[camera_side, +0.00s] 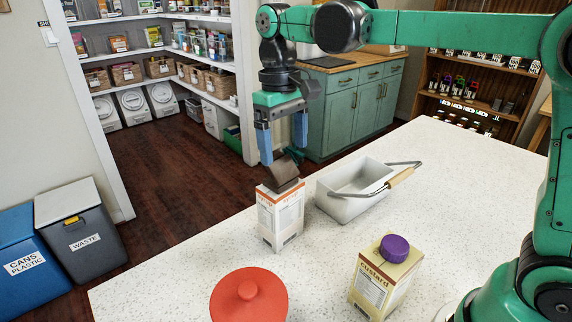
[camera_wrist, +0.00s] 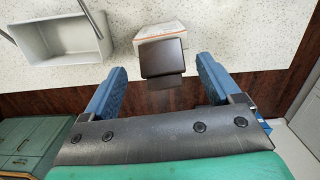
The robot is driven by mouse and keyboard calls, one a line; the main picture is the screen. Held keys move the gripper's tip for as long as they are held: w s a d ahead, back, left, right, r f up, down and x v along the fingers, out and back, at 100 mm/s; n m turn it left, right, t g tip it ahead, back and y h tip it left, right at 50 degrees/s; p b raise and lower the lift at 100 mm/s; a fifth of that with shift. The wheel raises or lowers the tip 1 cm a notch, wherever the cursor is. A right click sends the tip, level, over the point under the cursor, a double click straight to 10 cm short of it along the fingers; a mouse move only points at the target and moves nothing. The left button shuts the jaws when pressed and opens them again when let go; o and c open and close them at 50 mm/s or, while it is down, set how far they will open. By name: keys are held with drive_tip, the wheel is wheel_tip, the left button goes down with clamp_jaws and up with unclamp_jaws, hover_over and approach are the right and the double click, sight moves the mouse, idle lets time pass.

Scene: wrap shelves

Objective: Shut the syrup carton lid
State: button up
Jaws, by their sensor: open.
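The syrup carton (camera_side: 281,217), white with orange print, stands upright on the speckled counter near its far left edge. Its dark brown lid (camera_side: 283,174) is tilted up, raised above the carton top. In the wrist view the lid (camera_wrist: 163,58) shows as a dark flap in front of the pale carton (camera_wrist: 160,32). My gripper (camera_side: 283,155) is above the carton, pointing down, with its blue fingers apart. In the wrist view the fingers of my gripper (camera_wrist: 163,82) stand on either side of the lid, with a gap to each side. Nothing is held.
A white basket (camera_side: 350,198) with a wooden handle stands right of the carton. A custard carton (camera_side: 383,280) with a purple cap and a red lidded container (camera_side: 248,298) stand nearer the camera. The counter's left edge is close to the syrup carton. The right part of the counter is clear.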

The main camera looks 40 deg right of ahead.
drive_tip(key=s+r+t, duration=0.5)
drive_tip(key=s+t, duration=0.1)
drive_tip(key=s+d+f+t, duration=0.2)
drive_tip(key=s+d+f, duration=0.1)
drive_tip(key=f, duration=0.7)
drive_tip(key=shift+d+m, duration=0.4)
drive_tip(key=shift+d, duration=0.35)
drive_tip(key=shift+f, duration=0.1)
